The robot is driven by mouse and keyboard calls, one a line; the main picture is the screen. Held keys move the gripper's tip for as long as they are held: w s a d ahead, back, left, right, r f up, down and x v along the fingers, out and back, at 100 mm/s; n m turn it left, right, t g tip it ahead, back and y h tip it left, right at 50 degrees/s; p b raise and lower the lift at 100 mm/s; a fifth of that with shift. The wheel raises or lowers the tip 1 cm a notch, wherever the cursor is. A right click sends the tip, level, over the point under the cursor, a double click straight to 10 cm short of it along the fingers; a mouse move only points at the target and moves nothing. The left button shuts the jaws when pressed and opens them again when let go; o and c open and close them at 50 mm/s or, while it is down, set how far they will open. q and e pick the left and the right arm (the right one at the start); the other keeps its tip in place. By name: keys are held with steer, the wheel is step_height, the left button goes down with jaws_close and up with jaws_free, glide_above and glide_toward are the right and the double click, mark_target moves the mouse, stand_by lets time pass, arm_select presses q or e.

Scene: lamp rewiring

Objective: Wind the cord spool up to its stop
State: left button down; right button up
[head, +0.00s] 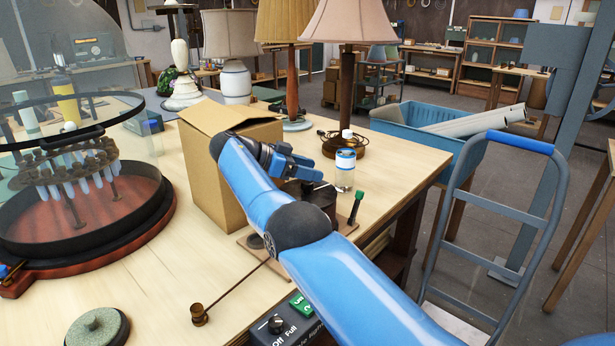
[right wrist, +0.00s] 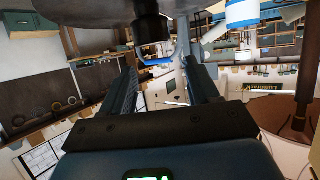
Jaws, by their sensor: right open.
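The cord spool (head: 320,194) is a dark drum on a small wooden board (head: 345,229) on the workbench. My right forearm hides part of the spool and board. A dark upright post with a green top (head: 356,203) stands at the board's right side. A thin cord (head: 238,284) runs from the board to a small brown fitting (head: 198,314) on the bench. My right gripper (head: 312,168) is open, just above and behind the spool. In the right wrist view, its fingers (right wrist: 163,75) are apart, with a dark cylindrical part (right wrist: 150,24) beyond them; I cannot tell what it is. My left gripper is not in view.
A cardboard box (head: 215,185) stands left of the spool. A blue-banded jar (head: 345,170) and a lamp (head: 347,95) stand behind it. A dark control box (head: 285,325) is in front. A glass-domed case (head: 75,180) fills the left. A hand truck (head: 490,220) is at right.

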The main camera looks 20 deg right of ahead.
step_height(320, 180, up, 16)
steer(key=p, duration=1.5)
steer(key=shift+f, duration=0.15)
